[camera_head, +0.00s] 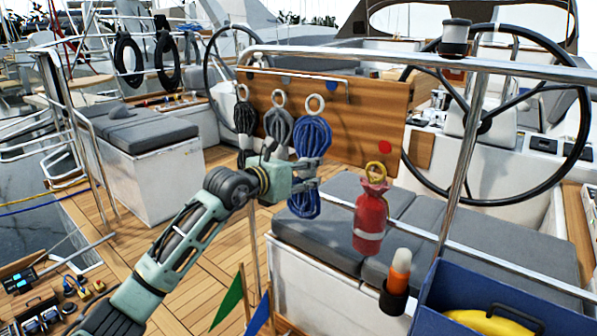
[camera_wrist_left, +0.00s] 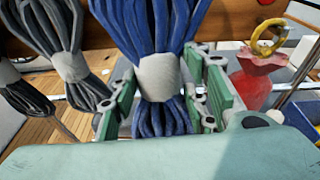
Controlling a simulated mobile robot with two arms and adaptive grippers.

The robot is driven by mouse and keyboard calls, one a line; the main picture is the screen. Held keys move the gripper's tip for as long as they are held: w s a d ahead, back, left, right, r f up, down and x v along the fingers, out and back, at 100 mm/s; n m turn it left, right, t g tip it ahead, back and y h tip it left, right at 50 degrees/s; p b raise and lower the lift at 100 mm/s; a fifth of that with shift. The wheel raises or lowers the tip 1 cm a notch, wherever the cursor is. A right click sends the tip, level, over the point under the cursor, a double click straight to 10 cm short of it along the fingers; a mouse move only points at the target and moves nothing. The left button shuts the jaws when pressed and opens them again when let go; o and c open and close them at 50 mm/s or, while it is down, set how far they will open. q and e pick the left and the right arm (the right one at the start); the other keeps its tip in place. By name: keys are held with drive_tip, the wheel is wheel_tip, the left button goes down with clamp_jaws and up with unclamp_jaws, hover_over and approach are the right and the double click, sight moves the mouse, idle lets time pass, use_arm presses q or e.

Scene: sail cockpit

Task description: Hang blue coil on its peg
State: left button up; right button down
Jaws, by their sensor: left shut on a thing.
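The blue coil (camera_head: 313,137) hangs upright in front of the wooden board (camera_head: 350,115), with a pale ring (camera_head: 315,104) at its top. Whether the ring is around a peg or only in front of the board, I cannot tell. My left gripper (camera_head: 311,174) is shut on the coil's lower middle. In the left wrist view the green fingers (camera_wrist_left: 163,92) stand on both sides of the coil's white wrap (camera_wrist_left: 158,76). A grey coil (camera_head: 278,128) and a black coil (camera_head: 244,117) hang to its left. My right gripper is not in view.
A steel rail (camera_head: 420,62) runs above the board. Grey cushions (camera_head: 330,233) lie below.

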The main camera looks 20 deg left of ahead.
use_arm(q)
drive_tip(key=shift+w+d+r, duration=0.1)
drive_tip(key=shift+w+d, duration=0.1)
drive_tip(key=shift+w, duration=0.3)
drive_tip(key=shift+w+d+f+b, duration=0.15)
drive_tip(key=shift+w+f+b, duration=0.2)
drive_tip(key=shift+w, duration=0.2)
drive_tip(key=shift+w+d+f, duration=0.1)
drive_tip(key=shift+d+f, duration=0.05)
drive_tip(key=shift+f, duration=0.2)
